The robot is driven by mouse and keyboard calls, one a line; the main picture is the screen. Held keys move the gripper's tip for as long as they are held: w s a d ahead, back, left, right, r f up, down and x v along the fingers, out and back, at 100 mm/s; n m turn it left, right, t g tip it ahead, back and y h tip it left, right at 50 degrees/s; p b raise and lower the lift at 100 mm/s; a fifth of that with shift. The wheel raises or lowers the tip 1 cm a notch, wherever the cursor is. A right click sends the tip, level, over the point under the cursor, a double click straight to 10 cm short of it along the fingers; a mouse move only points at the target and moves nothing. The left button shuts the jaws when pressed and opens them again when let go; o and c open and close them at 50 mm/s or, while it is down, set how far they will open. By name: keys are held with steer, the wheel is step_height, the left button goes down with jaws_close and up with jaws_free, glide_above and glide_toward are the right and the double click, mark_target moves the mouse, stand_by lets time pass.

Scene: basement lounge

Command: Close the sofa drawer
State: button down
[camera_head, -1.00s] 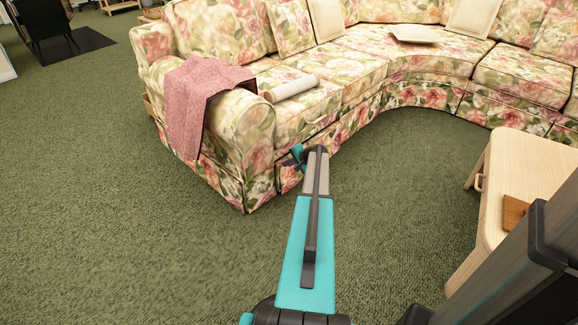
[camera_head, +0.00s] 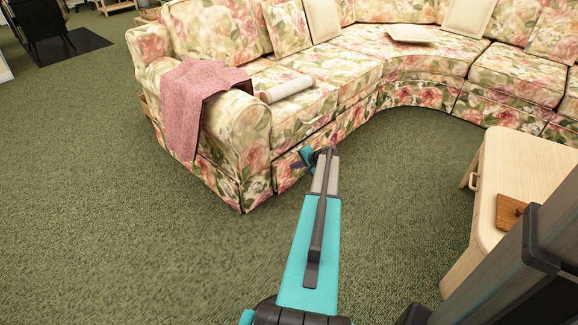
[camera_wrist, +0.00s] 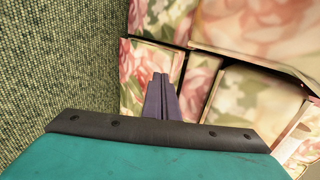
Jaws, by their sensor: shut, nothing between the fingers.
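The floral sofa (camera_head: 225,128) stands ahead with its armrest end nearest me. A floral drawer front (camera_head: 287,172) shows low in its base, beside and partly behind my gripper (camera_head: 308,157). I cannot tell whether the fingertips touch a panel, or how far the drawer stands out.
A pink blanket (camera_head: 190,105) hangs over the armrest, and a rolled white item (camera_head: 287,88) lies on the seat. A light wooden table (camera_head: 515,165) stands close on the right. Green carpet (camera_head: 110,230) is clear on the left.

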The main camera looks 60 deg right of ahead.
steer(key=p+v, duration=0.1)
steer(key=v, duration=0.4)
steer(key=shift+s+a+r, duration=0.15)
steer(key=shift+s+r, duration=0.1)
steer(key=shift+r, duration=0.05)
